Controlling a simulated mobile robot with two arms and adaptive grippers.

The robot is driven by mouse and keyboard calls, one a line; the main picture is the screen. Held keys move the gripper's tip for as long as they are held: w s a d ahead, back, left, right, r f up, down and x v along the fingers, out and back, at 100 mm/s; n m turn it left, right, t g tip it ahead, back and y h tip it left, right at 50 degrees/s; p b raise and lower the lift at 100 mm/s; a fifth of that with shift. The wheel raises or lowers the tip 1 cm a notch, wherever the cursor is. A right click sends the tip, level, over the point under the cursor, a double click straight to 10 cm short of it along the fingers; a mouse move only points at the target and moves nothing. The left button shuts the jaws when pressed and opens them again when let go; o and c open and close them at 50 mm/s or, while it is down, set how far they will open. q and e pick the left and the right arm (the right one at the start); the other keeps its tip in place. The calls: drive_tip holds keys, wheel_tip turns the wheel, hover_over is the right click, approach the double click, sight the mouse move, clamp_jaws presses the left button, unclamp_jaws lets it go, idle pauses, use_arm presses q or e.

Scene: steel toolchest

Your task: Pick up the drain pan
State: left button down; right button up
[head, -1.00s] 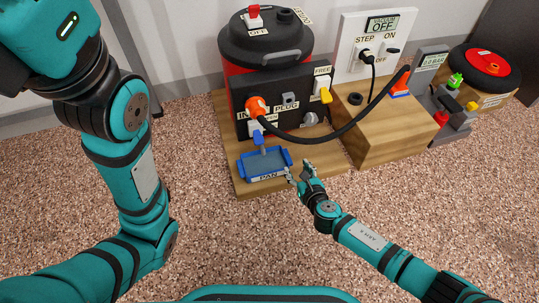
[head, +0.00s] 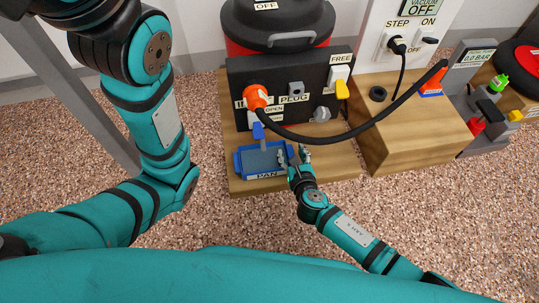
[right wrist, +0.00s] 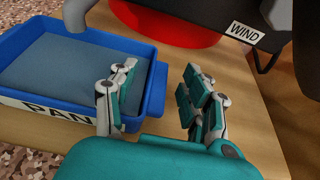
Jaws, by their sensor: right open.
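The drain pan (head: 258,161) is a shallow blue tray with a grey-blue inside and a PAN label on its front. It sits on the wooden board under the blue drain tap (head: 258,131). My right gripper (head: 293,152) is open at the pan's right end. In the right wrist view the gripper (right wrist: 160,75) has one finger over the pan's (right wrist: 62,62) right-hand part and the other outside it, with the right wall between them. Whether a finger touches the pan, I cannot tell. My left arm shows at left, but its gripper is out of view.
The black panel (head: 290,75) with an orange hose plug (head: 257,96) and yellow lever (head: 341,89) stands behind the pan. A black hose (head: 385,112) arches to the right. A wooden block (head: 415,135) stands at right. The speckled floor in front is clear.

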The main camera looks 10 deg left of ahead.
drive_tip(key=shift+s, duration=0.1)
clamp_jaws()
drive_tip(key=shift+r, duration=0.15)
idle(0.5)
